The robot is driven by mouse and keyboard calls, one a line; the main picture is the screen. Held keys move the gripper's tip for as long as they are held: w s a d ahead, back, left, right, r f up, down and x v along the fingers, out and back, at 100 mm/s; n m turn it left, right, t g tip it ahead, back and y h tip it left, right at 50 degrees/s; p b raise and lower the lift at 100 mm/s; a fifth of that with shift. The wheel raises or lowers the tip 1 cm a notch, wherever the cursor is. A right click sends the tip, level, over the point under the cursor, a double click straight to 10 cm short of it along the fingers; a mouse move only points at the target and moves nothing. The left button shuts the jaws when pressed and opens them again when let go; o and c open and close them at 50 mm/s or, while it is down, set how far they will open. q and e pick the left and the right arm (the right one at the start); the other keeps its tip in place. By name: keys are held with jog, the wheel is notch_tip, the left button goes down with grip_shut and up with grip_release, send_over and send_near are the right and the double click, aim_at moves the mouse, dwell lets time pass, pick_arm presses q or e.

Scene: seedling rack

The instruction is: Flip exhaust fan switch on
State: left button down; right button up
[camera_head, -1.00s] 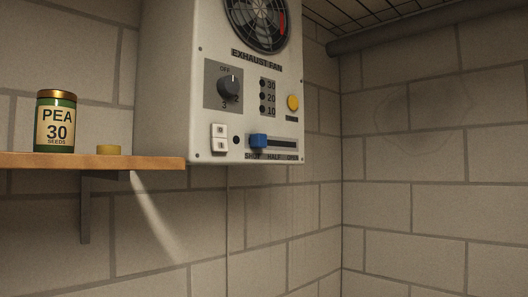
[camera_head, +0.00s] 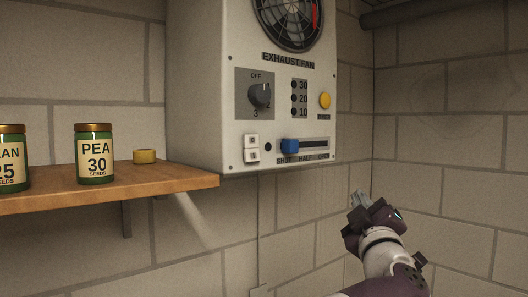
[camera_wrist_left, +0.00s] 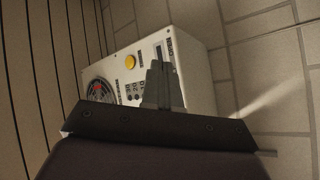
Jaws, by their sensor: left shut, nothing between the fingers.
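The exhaust fan box (camera_head: 215,70) is a white panel on the block wall. Its rocker switch (camera_head: 251,148) is white, with two marked halves, at the lower left; which half is pressed is too small to tell. A dark dial (camera_head: 260,95) sits above it, and a blue slider (camera_head: 290,146) stands at the SHUT end of its slot. My left gripper (camera_head: 358,197) is shut and empty, below and right of the box, apart from it in the picture. In the left wrist view its closed fingers (camera_wrist_left: 160,72) cover part of the panel; the rocker switch cannot be made out there. My right gripper is not in view.
A yellow button (camera_head: 325,100) is on the panel's right side, also in the left wrist view (camera_wrist_left: 131,61). A wooden shelf (camera_head: 120,188) at left holds a PEA jar (camera_head: 95,155), another jar (camera_head: 12,160) and a yellow lid-like disc (camera_head: 145,156). The space below the box is clear.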

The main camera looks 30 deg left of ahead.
pick_arm(q)
jog(key=s+a+r+n+g+y+p, duration=0.2)
jog(key=s+r+n+g+y+p, duration=0.15)
jog(key=r+n+g+y, duration=0.35)
jog(key=n+g+h+p, duration=0.1)
jog(key=n+g+p, duration=0.1)
jog(key=n+g, duration=0.65)
send_near(254, 159)
jog(key=shift+n+t, duration=0.55)
jog(key=shift+t, duration=0.3)
jog(key=p+x, duration=0.1)
jog(key=x, duration=0.1)
jog(key=s+p+x, duration=0.1)
jog(key=x, duration=0.2)
jog(key=shift+a+p, duration=0.4)
jog(key=shift+a, duration=0.05)
jog(key=shift+w+a+f+h, duration=0.15)
jog(key=shift+w+a+h, duration=0.15)
jog(key=shift+a, duration=0.25)
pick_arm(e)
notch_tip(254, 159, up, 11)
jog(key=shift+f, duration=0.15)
